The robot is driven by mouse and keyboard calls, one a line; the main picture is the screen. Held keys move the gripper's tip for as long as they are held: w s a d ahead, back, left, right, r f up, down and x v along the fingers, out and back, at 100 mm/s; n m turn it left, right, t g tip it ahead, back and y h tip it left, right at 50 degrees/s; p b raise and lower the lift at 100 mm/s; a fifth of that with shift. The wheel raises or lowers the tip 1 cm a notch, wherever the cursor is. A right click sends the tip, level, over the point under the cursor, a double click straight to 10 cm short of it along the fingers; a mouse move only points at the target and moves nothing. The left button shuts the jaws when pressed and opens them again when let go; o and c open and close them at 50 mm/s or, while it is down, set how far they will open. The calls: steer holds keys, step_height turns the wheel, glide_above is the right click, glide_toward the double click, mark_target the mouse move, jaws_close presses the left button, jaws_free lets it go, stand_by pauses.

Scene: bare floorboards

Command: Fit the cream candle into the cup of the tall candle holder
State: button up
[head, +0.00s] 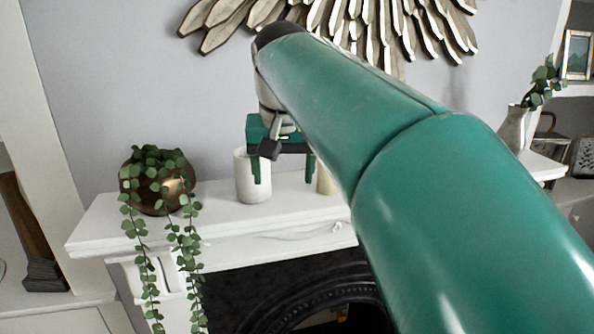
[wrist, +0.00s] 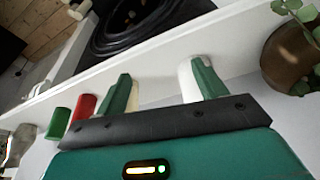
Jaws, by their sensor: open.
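My gripper (head: 283,177) is open above the white mantelpiece, its two fingers pointing down; it also shows in the wrist view (wrist: 160,76). Nothing shows between the fingers. A cream cylinder (head: 325,181), seemingly the cream candle, stands just right of the right finger, partly hidden by my arm. In the wrist view, the cream cylinder (wrist: 134,97) shows behind one finger. A wider white cylinder (head: 245,176) stands behind the left finger; contact is unclear. I cannot make out the tall candle holder or its cup.
A brass pot with a trailing plant (head: 172,190) stands at the left of the mantelpiece (head: 100,225). In the wrist view, a red cylinder (wrist: 82,107) and a green one (wrist: 58,123) stand beyond the cream one. A jug with leaves (head: 513,128) is at far right.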

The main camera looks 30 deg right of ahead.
steer(key=w+d+r+m, duration=0.1)
steer(key=w+d+r, duration=0.1)
steer(key=d, duration=0.2)
steer(key=w+d+r+m+g, duration=0.1)
steer(key=w+d+r+m, duration=0.1)
steer(key=d+r, duration=0.1)
steer(key=w+d+r+m+g, duration=0.1)
steer(key=w+d+r+m, duration=0.1)
steer(key=d, duration=0.3)
steer(key=shift+w+r, duration=0.3)
steer(key=shift+r, duration=0.15)
steer(key=shift+d+m, duration=0.3)
steer(key=shift+d, duration=0.1)
steer(key=shift+d+f+g, duration=0.2)
steer(key=shift+f+g, duration=0.1)
steer(key=shift+f, duration=0.25)
steer(key=f, duration=0.7)
steer(key=shift+w+d, duration=0.25)
steer(key=shift+d, duration=0.15)
steer(key=f, duration=0.4)
steer(key=shift+s+d+f, duration=0.15)
steer(key=shift+s+f, duration=0.1)
steer(key=shift+f, duration=0.1)
steer(key=shift+w+d+f, duration=0.1)
steer(key=shift+f, duration=0.35)
